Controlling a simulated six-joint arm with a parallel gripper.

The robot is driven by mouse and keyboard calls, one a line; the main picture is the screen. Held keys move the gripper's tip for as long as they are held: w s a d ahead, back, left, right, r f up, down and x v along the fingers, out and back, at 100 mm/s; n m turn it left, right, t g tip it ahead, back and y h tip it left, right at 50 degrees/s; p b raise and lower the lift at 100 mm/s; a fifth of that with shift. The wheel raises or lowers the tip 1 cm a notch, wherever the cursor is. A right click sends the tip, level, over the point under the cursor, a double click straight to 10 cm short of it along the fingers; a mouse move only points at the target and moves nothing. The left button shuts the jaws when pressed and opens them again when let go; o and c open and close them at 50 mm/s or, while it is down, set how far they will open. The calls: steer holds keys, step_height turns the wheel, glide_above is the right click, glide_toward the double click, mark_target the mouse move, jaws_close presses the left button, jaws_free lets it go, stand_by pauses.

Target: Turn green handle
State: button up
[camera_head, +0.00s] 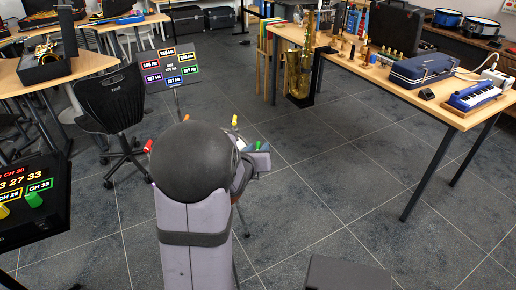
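A small green handle (257,145) shows just right of my arm's dark round joint, partly hidden by my grey arm links. A yellow handle (235,120) rises above that joint, and a red handle (148,146) sticks out to its left. What these handles are mounted on is mostly hidden behind my arm. My gripper cannot be made out; my arm hides that area.
A dark screen (173,68) with coloured Hz labels stands behind the handles. A black chair (112,105) is to its left. A wooden table (440,99) with instruments is at right, a saxophone (299,72) by its end. A dark box (345,274) is in front. Floor at right is clear.

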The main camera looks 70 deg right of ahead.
steer(key=shift+v, duration=2.95)
steer(key=s+d+r+m+g+p, duration=0.75)
steer(key=s+d+r+m, duration=0.2)
steer(key=m, duration=0.35)
steer(key=m+t+y+p, duration=0.5)
steer(key=m+y+p, duration=0.85)
steer(key=m, duration=0.95)
glide_toward(257, 149)
steer(key=d+f, duration=0.1)
steer(key=shift+h, duration=0.25)
steer(key=shift+s+d+f+p, duration=0.15)
steer(key=shift+f+p, duration=0.25)
steer(key=shift+f, duration=0.85)
steer(key=shift+s+f+p, duration=0.3)
steer(key=shift+f+p, duration=0.05)
steer(key=shift+f, duration=0.9)
steer(key=shift+s+d+f+p, duration=0.15)
steer(key=shift+f+p, duration=0.25)
steer(key=shift+f, duration=0.85)
steer(key=shift+a, duration=0.1)
